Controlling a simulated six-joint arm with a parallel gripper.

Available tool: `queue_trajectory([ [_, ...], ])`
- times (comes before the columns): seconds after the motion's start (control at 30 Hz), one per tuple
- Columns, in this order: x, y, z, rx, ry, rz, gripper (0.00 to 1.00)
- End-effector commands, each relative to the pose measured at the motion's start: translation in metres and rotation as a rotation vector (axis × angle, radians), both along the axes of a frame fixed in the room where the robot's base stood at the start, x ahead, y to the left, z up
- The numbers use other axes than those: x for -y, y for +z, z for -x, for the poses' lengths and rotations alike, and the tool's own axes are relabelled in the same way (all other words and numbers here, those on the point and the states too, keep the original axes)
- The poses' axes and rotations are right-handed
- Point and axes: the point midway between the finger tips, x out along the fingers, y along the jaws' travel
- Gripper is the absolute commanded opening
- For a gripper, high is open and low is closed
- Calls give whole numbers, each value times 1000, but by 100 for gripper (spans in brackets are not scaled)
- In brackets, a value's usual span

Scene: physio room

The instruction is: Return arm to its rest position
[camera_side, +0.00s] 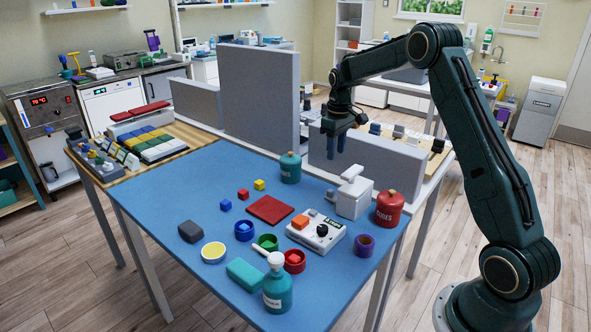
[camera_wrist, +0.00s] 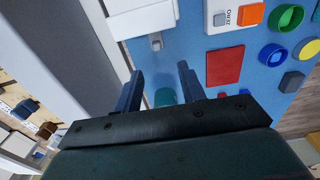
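My gripper (camera_side: 337,158) hangs in the air near the low grey panel at the back of the blue table (camera_side: 195,178), with its fingers pointing down. In the wrist view my gripper (camera_wrist: 160,70) shows two blue fingers standing apart with nothing between them. It is open and empty. The arm arches up from its base at the right and reaches over to the left. No marker of a rest position shows.
A tall grey panel (camera_side: 257,95) and low grey panel (camera_side: 375,163) stand close to my gripper. Nearby are a teal jar (camera_side: 290,168), white dispenser (camera_side: 354,195) and red jar (camera_side: 389,209). Several blocks and cups cover the table's front. Open air lies above the table.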

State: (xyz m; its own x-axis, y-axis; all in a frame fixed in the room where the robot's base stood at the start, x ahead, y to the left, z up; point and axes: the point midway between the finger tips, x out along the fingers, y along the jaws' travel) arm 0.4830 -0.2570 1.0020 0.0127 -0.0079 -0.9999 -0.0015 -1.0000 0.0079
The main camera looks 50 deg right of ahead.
Motion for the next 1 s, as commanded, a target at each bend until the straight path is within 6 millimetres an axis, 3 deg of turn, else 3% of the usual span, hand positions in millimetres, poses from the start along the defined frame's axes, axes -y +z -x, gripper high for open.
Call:
queue_trajectory([
  [0.27,-45,55,17,57,3,25,40],
  [0.6,-108,116,59,141,4,47,40],
  [1.0,-172,159,128,243,4,54,40],
])
